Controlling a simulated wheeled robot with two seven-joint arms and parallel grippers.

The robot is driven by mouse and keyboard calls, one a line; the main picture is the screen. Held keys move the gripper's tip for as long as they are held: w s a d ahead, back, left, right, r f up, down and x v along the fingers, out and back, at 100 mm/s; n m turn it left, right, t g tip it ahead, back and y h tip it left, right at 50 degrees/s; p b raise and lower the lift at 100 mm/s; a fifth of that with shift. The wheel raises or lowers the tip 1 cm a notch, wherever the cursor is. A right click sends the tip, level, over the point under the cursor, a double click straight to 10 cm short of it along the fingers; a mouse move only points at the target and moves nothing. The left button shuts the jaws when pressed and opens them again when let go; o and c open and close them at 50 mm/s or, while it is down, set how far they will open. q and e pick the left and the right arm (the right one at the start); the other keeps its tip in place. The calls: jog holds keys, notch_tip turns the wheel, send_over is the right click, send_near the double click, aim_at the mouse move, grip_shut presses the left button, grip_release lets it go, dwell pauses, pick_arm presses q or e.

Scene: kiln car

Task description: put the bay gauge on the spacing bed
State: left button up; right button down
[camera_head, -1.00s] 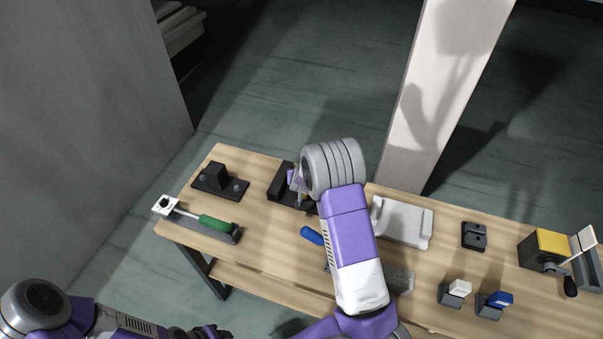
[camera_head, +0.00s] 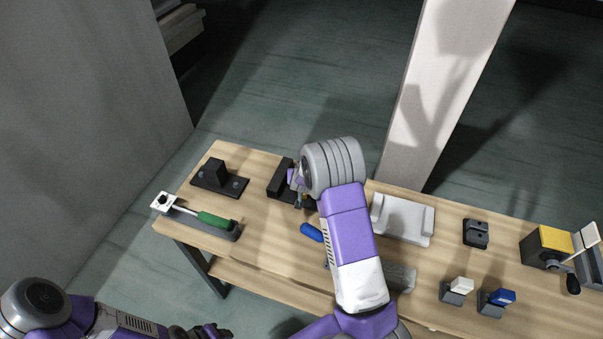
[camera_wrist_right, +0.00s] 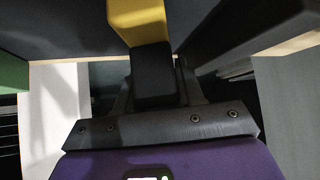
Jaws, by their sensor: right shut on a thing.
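My right gripper (camera_wrist_right: 153,95) is shut on a block with a yellow upper part and a black lower part, which I take as the bay gauge (camera_wrist_right: 138,22). In the head view, my right gripper (camera_head: 298,186) is at a black raised-sided piece (camera_head: 280,178) on the table, perhaps the spacing bed. The wrist and forearm hide much of both there. In the wrist view, dark surfaces lie beyond and beside the block; I cannot tell whether they touch. My left gripper (camera_head: 208,331) is at the bottom edge, off the table, its fingers unclear.
A black stand (camera_head: 217,174) and a green-handled tool (camera_head: 213,220) are on the left. A blue handle (camera_head: 311,232) lies beside my right forearm. A light grey tray (camera_head: 403,219), a small black block (camera_head: 476,233) and a yellow-topped box (camera_head: 553,240) stand to the right. A pale post (camera_head: 430,95) rises behind.

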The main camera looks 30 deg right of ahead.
jog(key=shift+f, duration=0.2)
jog(key=c, duration=0.6)
grip_release()
jog(key=shift+r, duration=0.1)
jog(key=p+v, duration=0.1)
jog(key=v, duration=0.6)
jog(key=shift+s+a+r, duration=0.1)
jog(key=shift+s+r, duration=0.05)
jog(key=shift+s, duration=0.05)
jog(key=shift+r+p, duration=0.1)
jog(key=shift+p, duration=0.2)
